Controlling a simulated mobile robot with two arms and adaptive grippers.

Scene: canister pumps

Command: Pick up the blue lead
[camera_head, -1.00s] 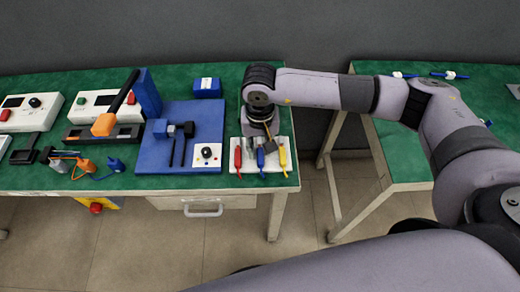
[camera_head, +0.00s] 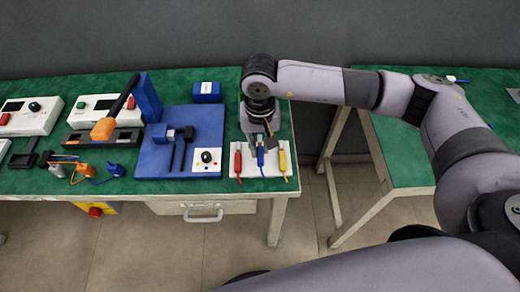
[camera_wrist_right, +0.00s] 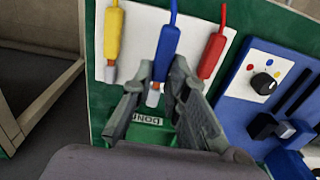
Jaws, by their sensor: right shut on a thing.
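The blue lead (camera_head: 261,157) is the middle one of three leads at the white board (camera_head: 246,172) on the right end of the green table. My right gripper (camera_head: 260,143) is over the board and shut on the blue lead near its upper end. In the right wrist view the blue lead (camera_wrist_right: 165,55) runs between the two grey fingers (camera_wrist_right: 157,88), its orange and white tip showing between them. The red lead (camera_head: 238,161) lies on its left and the yellow lead (camera_head: 282,160) on its right in the head view. My left gripper is not in view.
A blue stand (camera_head: 176,120) with a dial plate (camera_head: 207,160) is left of the board. A small blue box (camera_head: 207,91) sits behind. White control boxes (camera_head: 102,103) and an orange-tipped tool (camera_head: 104,128) are farther left. A second green table (camera_head: 405,155) stands right, across a gap.

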